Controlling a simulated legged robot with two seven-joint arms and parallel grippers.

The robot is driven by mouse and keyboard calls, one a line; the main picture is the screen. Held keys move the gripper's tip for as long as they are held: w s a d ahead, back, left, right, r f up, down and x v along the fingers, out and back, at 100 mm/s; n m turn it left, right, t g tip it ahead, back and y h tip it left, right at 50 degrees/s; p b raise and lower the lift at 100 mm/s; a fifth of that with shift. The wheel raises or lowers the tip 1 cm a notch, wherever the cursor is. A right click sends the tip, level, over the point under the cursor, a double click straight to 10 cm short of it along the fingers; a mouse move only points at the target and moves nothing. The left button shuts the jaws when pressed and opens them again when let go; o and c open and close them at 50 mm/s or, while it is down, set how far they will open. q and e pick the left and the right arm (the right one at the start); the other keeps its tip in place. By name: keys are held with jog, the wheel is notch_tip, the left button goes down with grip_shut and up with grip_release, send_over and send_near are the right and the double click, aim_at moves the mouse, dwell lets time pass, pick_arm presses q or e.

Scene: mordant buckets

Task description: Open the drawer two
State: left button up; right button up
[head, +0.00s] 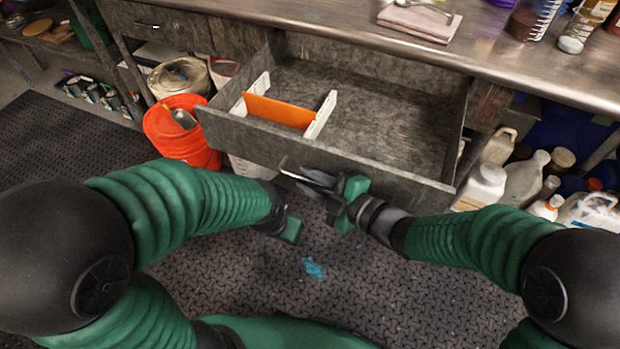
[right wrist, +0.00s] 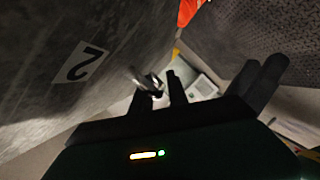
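Drawer two (head: 330,160) is pulled well out from under the bench, its inside visible from above in the head view. Its grey front bears a label "2" (right wrist: 82,62) in the right wrist view. A metal handle (right wrist: 148,82) is on that front. My right gripper (head: 318,184) is at the handle, its dark fingers apart; one finger side is close to the handle in the right wrist view, and I cannot tell if they touch. My left gripper (head: 288,231) hangs low in front of the drawer, its fingers hidden.
Inside the drawer are an orange divider (head: 278,111) and white strips (head: 321,114). An orange bucket (head: 180,130) stands left of the drawer. Bottles and jugs (head: 525,178) stand at right under the bench (head: 520,60). A blue scrap (head: 313,268) lies on the floor mat.

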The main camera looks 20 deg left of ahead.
jog(key=shift+r, duration=0.1)
jog(key=p+v, duration=0.4)
jog(key=v, duration=1.2)
jog(key=shift+s+d+p, duration=0.15)
jog(key=shift+d+p, duration=0.15)
jog(key=shift+d, duration=0.15)
